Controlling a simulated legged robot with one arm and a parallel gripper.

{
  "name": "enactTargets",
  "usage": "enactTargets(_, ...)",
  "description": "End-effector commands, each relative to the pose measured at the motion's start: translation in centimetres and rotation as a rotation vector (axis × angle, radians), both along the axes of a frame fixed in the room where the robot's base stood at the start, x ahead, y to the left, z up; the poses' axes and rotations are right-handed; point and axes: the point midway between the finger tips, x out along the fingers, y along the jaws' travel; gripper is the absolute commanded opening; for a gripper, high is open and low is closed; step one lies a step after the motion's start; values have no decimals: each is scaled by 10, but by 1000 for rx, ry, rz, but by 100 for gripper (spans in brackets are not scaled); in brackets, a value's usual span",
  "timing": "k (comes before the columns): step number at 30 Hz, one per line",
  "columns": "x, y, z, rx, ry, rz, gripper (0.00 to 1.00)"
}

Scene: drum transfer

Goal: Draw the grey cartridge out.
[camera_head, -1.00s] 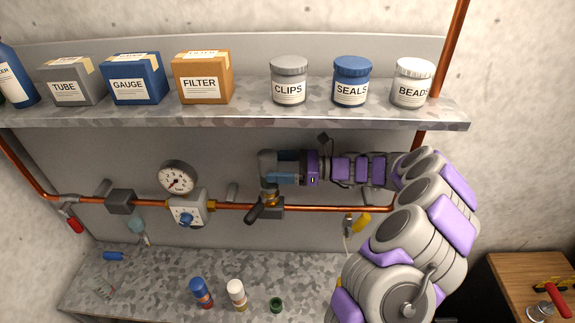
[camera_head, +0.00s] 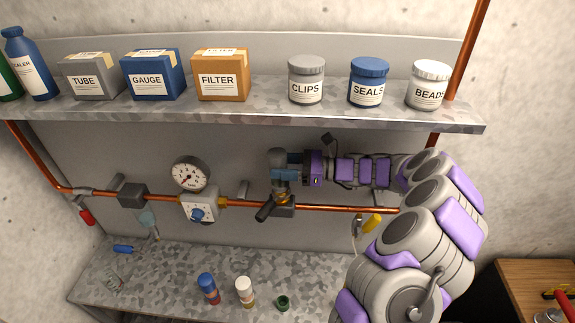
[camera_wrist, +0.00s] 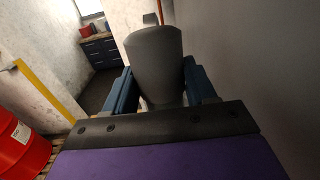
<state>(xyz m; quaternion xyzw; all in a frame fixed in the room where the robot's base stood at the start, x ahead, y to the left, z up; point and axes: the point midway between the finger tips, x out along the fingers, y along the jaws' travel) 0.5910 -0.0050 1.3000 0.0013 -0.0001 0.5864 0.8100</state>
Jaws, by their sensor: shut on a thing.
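The grey cartridge (camera_head: 278,158) stands upright above a dark pipe fitting (camera_head: 284,211) with a black lever and a brass collar. My gripper (camera_head: 283,164) reaches in from the right, level, its blue fingers shut on the cartridge's upper part. In the wrist view the cartridge (camera_wrist: 153,62) fills the space between the two blue fingers of my gripper (camera_wrist: 158,85). A blue-grey part shows below the fingers, above the brass collar. Whether the cartridge's lower end is still inside the fitting cannot be told.
A shelf (camera_head: 240,115) with boxes and jars runs above my gripper. A copper pipe (camera_head: 340,208) carries a gauge (camera_head: 191,173) and a regulator (camera_head: 199,206) on the left. Small bottles stand on the counter (camera_head: 180,270) below. A red drum (camera_wrist: 20,140) shows in the wrist view.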

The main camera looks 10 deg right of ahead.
Motion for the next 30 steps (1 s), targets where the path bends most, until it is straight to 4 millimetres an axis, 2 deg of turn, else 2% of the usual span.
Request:
enactTargets(1, 0, 2, 0, 0, 0, 4, 25)
enactTargets(5, 0, 1, 0, 1, 1, 6, 13)
enactTargets(13, 0, -4, 2, 5, 0, 5, 12)
enactTargets(30, -1, -6, 25, 7, -2, 3, 12)
